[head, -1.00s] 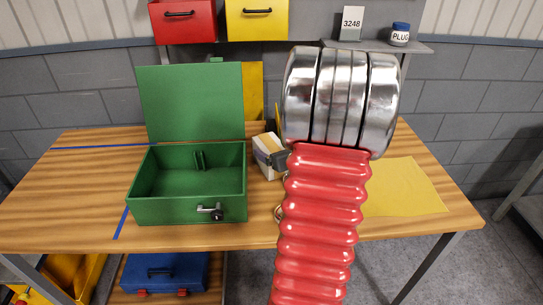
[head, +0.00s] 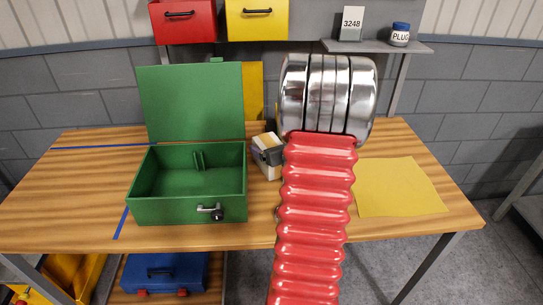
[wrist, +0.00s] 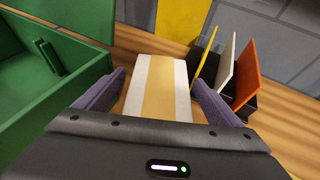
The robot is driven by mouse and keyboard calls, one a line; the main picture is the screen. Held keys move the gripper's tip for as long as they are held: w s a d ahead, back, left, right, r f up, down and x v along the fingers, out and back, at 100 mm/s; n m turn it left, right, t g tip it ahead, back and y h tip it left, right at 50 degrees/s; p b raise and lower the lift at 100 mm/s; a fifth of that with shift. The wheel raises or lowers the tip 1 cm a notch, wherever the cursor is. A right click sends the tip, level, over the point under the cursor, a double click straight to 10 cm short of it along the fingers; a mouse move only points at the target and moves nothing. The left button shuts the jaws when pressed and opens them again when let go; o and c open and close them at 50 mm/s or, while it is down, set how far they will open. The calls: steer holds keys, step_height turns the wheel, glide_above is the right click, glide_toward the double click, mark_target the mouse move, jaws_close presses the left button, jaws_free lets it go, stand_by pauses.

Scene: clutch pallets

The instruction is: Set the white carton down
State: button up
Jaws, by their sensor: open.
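The white carton (wrist: 148,82) has a broad tan stripe along its upper face. In the wrist view it lies between the two purple fingers of my gripper (wrist: 158,88). The fingers are apart, one on each side of the carton, with the right one very near its side. The carton also shows in the head view (head: 261,142), just right of the green box and partly hidden by my dark gripper (head: 268,156). It appears to rest on the wooden table, but its underside is hidden.
The open green box (head: 188,212) stands left of the carton. A rack with yellow, white and orange dividers (wrist: 247,73) stands close to the right finger. A yellow sheet (head: 400,187) lies on the right of the table. Bare wood (head: 80,195) shows at the left.

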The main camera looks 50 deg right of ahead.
stand_by(0.4)
steer(key=c, duration=1.5)
steer(key=shift+c, duration=0.2)
steer(key=shift+r, duration=0.15)
step_height(320, 180, up, 10)
steer(key=shift+f, duration=0.1)
